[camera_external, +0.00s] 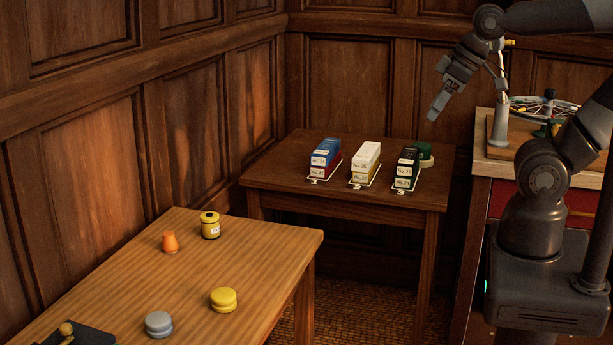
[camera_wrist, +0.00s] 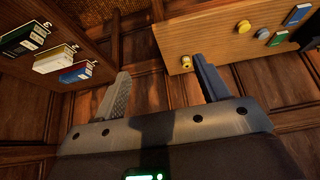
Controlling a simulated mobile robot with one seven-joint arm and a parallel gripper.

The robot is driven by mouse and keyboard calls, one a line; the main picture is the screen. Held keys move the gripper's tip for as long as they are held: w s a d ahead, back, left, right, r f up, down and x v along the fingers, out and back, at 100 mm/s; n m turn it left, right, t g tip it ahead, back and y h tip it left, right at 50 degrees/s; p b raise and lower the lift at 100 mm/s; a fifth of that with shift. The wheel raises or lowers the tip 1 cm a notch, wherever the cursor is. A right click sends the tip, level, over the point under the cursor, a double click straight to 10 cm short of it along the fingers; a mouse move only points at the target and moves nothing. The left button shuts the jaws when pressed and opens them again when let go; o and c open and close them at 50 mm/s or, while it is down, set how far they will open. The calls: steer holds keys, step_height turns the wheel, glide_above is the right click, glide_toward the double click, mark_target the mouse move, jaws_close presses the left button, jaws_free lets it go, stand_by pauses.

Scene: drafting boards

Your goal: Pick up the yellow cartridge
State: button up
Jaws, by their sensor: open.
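A small yellow cylinder with a black top and a white label, which looks like the yellow cartridge (camera_external: 211,229), stands upright at the back of the light wooden table (camera_external: 265,250). A small yellowish cylinder at that table's edge in the wrist view (camera_wrist: 186,63), near one finger, appears to be the same thing. My gripper (camera_external: 434,113) is raised in the air above and right of the dark table, well away from the cartridge. In the wrist view its two fingers (camera_wrist: 160,78) are spread apart with nothing between them.
An orange piece (camera_external: 170,242), a yellow disc-shaped piece (camera_external: 223,300) and a grey one (camera_external: 158,324) stand on the light table. The dark table (camera_external: 300,145) holds stacked boxes (camera_external: 366,163) in three groups and a green round thing (camera_external: 425,155). Panelled walls stand behind.

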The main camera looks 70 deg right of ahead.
steer(key=shift+w, duration=0.1)
steer(key=n+y, duration=0.1)
steer(key=n, duration=0.1)
glide_above(212, 215)
steer(key=s, duration=0.5)
step_height(212, 215, down, 22)
steer(key=shift+g, duration=0.4)
steer(key=x, duration=0.6)
steer(key=shift+w+r, duration=0.1)
steer(key=shift+w, duration=0.2)
steer(key=shift+d+x, duration=0.15)
steer(key=shift+x, duration=1.15)
steer(key=shift+d+x, duration=0.2)
steer(key=shift+x, duration=1.15)
steer(key=shift+w+r, duration=0.1)
steer(key=shift+w, duration=0.05)
steer(key=shift+c, duration=0.6)
